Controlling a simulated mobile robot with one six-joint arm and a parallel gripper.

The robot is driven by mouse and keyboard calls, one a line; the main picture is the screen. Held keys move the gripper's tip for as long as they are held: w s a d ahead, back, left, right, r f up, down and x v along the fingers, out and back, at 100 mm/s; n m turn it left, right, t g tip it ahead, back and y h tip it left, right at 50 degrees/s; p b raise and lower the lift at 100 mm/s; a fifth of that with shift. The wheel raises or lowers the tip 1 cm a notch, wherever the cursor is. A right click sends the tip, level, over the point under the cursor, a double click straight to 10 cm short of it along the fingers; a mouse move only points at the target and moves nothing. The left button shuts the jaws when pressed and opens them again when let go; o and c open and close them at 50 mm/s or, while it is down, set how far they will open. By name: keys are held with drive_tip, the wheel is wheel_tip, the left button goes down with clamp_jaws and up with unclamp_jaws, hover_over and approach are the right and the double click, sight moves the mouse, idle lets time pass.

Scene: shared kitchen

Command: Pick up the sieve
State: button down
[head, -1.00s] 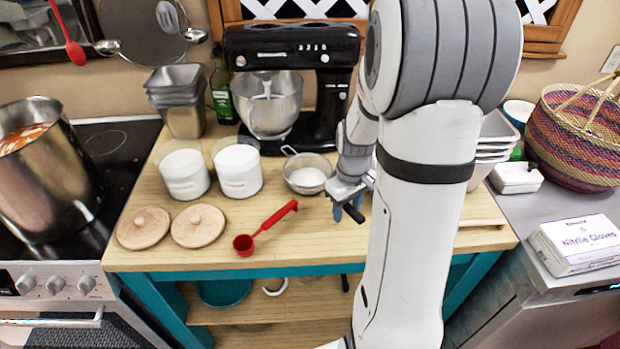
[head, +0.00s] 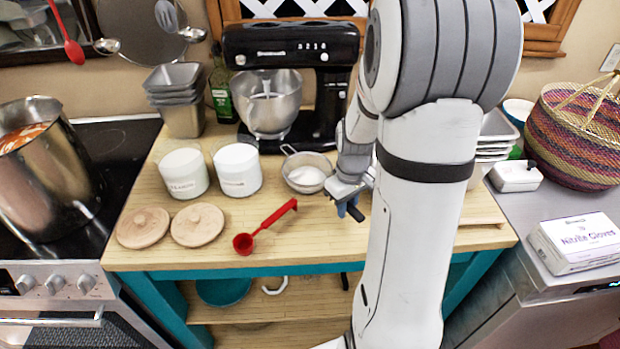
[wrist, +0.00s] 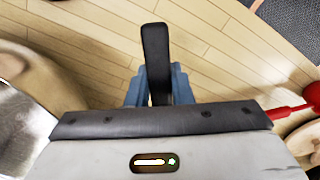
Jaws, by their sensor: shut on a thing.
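The sieve (head: 299,186) is a round metal bowl with a wire loop at its far left rim and white showing inside. It stands on the wooden worktop in front of the mixer. My gripper (head: 350,207) is at its right, with blue fingers around a black handle that points toward the front. In the wrist view my gripper (wrist: 158,88) is shut on this black handle (wrist: 155,50), whose end sticks out past the fingers. The join between handle and bowl is hidden by my gripper. The bowl appears to be at worktop height.
Two white jars (head: 238,170) stand left of the sieve, with two wooden lids (head: 197,225) in front. A red spoon (head: 265,226) lies nearby. The black mixer (head: 325,90) stands behind.

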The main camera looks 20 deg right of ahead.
drive_tip(key=shift+r, duration=0.1)
wheel_tip(320, 180, up, 10)
drive_tip(key=shift+f+b, duration=0.1)
drive_tip(key=shift+b, duration=0.3)
idle(0.3)
